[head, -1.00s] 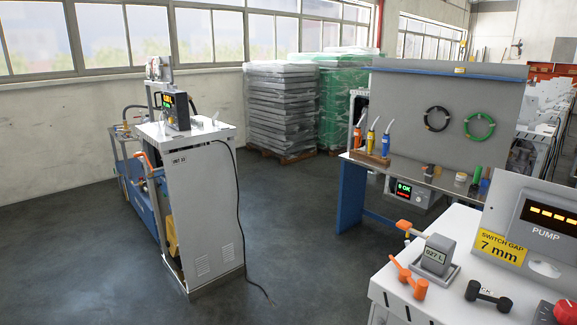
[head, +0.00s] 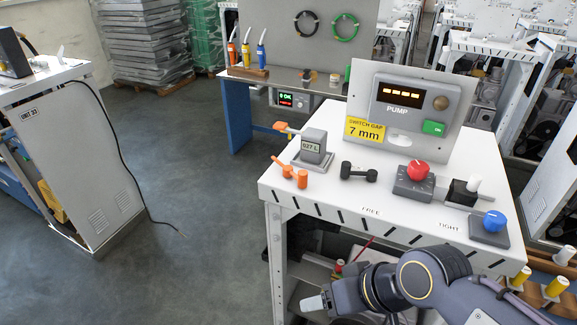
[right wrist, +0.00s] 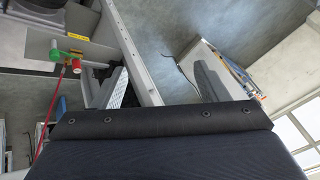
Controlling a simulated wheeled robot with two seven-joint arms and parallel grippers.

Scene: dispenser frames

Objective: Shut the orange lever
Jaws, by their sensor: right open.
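An orange lever (head: 290,171) sits at the front left edge of the white table, in front of the grey block marked 027 L (head: 312,147). A second orange handle (head: 287,128) sticks out to the left behind that block; I cannot tell which of the two is meant. My right gripper (head: 313,303) is low in front of the table, below its top and well apart from both orange parts. It points left and is open, with nothing seen in it. My left gripper is out of view.
On the table are a black handle (head: 359,172), a red knob (head: 418,170), a blue knob (head: 494,221) and a grey pump panel (head: 410,115). A white cabinet (head: 75,150) stands left, with open floor between. The right wrist view shows a red rod (right wrist: 55,105).

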